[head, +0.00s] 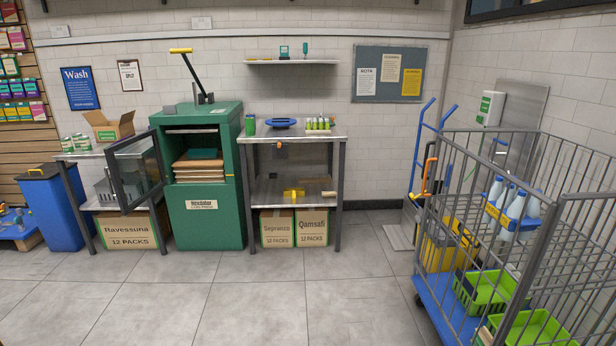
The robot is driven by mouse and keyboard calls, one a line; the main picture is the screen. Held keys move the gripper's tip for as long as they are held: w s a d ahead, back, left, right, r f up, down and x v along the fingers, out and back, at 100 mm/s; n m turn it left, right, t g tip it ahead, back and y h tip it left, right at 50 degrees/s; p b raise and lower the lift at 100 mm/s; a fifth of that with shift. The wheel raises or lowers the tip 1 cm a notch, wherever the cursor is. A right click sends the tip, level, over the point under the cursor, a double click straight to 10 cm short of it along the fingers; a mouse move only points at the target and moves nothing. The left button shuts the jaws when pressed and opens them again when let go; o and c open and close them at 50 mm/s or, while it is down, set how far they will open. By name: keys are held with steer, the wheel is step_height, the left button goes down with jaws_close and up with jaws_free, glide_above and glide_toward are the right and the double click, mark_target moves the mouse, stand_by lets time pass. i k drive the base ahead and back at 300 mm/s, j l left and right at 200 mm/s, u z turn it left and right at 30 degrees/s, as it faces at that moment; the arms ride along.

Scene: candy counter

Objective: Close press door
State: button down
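The green press (209,220) stands against the back wall, left of the picture's middle. Its door (136,171), a dark frame with a clear pane, hangs open and swung out to the left side of the opening. Inside the press, brown boards or flat packs (198,172) are stacked. A lever with a yellow handle (181,50) rises from the press top. My gripper is not in view.
A steel table (293,137) stands right of the press and another table (76,156) left of it, with boxes below. A blue bin (46,212) is at far left. A cage trolley (440,215) fills the right. The floor before the press is clear.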

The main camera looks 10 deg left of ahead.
mark_target(113, 167)
steer(key=i+j+u, duration=0.25)
steer(key=i+u, duration=0.15)
steer(key=i, duration=0.15)
steer(key=i+u, duration=0.35)
steer(key=i, duration=0.15)
steer(key=i+u, duration=0.4)
steer(key=i, duration=0.2)
steer(key=i+l+u, duration=0.25)
steer(key=i+u, duration=0.15)
steer(key=i+j+u, duration=0.25)
steer(key=i, duration=0.65)
steer(key=i+u, duration=0.25)
steer(key=i, duration=0.65)
steer(key=i+j, duration=0.25)
steer(key=i+j+z, duration=0.15)
steer(key=j, duration=0.25)
steer(key=i+j, duration=0.3)
steer(key=i+j+z, duration=0.15)
steer(key=j, duration=0.3)
